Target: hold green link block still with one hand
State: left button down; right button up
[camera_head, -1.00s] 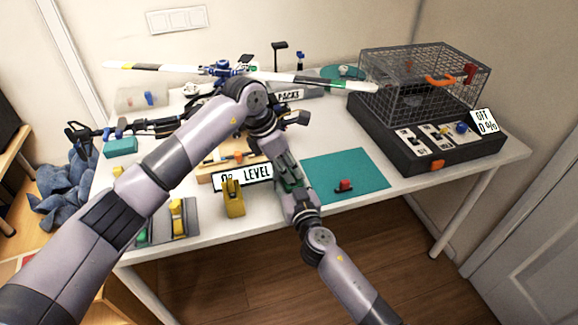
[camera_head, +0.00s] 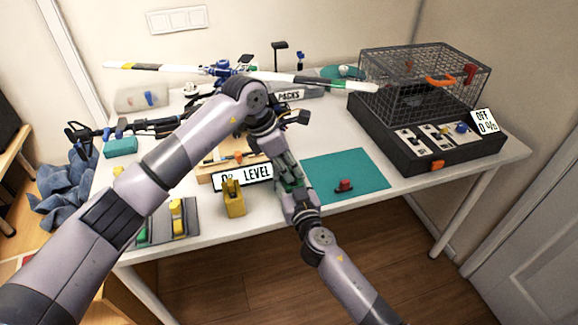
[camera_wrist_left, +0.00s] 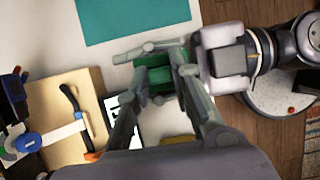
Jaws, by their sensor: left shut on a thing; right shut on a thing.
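The green link block (camera_wrist_left: 157,76) sits between the fingers in the left wrist view, partly covered by them. My left gripper (camera_wrist_left: 160,88) is shut on the block, with a finger on each side. My right gripper (camera_wrist_left: 168,62) comes in from the right in that view and is also closed at the block. Its fingers overlap the left ones, so its exact contact is partly hidden.
A teal mat (camera_head: 350,170) with a small red part (camera_head: 344,186) lies to the right. A yellow block (camera_head: 234,198) and a level sign (camera_head: 243,177) stand to the left. A helicopter model (camera_head: 222,69) and a wire cage (camera_head: 425,85) are behind.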

pick_arm(q)
jog(key=shift+r, duration=1.5)
jog(key=shift+r, duration=1.9)
pick_arm(e)
jog(key=o, duration=1.3)
jog(key=shift+c, duration=0.2)
